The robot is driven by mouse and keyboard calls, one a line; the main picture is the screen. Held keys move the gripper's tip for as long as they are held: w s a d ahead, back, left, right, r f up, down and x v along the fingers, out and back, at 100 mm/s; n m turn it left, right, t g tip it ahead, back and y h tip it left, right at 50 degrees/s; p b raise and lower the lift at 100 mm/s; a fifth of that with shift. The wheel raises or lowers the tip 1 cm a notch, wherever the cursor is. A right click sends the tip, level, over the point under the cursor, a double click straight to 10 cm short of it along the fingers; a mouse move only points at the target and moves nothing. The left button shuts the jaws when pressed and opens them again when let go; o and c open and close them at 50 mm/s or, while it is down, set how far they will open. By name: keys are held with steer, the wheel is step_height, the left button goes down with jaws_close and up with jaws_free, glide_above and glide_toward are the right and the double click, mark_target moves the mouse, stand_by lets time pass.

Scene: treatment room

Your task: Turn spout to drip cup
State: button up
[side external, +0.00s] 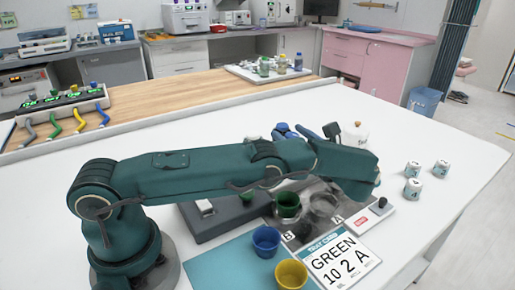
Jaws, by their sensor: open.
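My gripper (362,184) is at the far end of my teal arm, over the right part of the work area. Its fingertips are mostly hidden by the wrist. A green cup (287,206) stands upright on a dark panel lettered B and A. A round, clear or grey shape (323,205) lies to its right, nearer the A. A white rounded vessel (355,135) shows partly behind the arm, with a tan knob beside it. I cannot make out the spout clearly. A card (340,263) reads "GREEN 10 2 A".
A grey block (205,228) lies under the arm.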

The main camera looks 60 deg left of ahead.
steer(key=d+r, duration=0.3)
steer(key=r, duration=0.4)
steer(key=shift+s, duration=0.15)
stand_by(0.6)
steer(key=f+m+t+h, duration=0.1)
steer(key=s+d+f+m+t+h, duration=0.1)
steer(key=f+h, duration=0.1)
steer(key=f+m+t+h, duration=0.2)
steer(key=shift+s+d, duration=0.2)
steer(key=shift+h, duration=0.3)
steer(key=shift+x, duration=2.55)
jaws_close()
